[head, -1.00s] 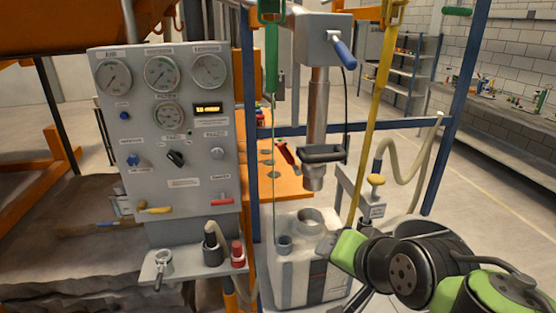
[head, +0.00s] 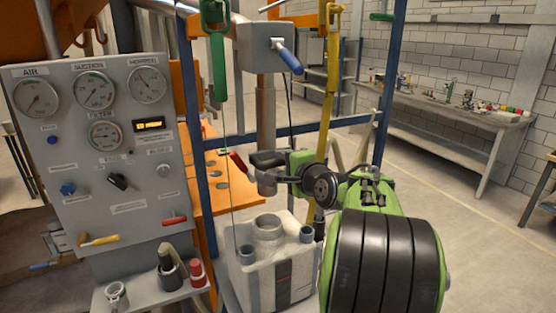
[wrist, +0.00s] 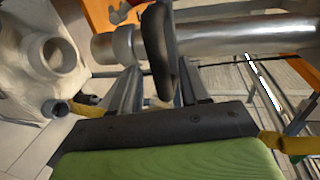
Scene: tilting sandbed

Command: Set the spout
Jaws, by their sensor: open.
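The spout is a grey metal pipe (head: 266,108) hanging from a grey head box (head: 265,45) with a blue lever (head: 289,57). Its lower end is above the round opening (head: 268,224) of a pale container (head: 272,268). A black handle (wrist: 157,48) stands out from the pipe, which also shows in the wrist view (wrist: 235,37). My gripper (wrist: 156,72) is open, with its fingers on either side of the handle. Contact cannot be told. In the head view my gripper (head: 285,170) is beside the handle, partly hidden by my arm.
A grey gauge panel (head: 105,220) stands at left, with a small shelf (head: 140,298) below. A green pull handle (head: 216,55) and yellow strap (head: 329,80) hang near the pipe. Blue frame posts (head: 389,90) flank it. A workbench (head: 450,118) stands at back right, with open floor before it.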

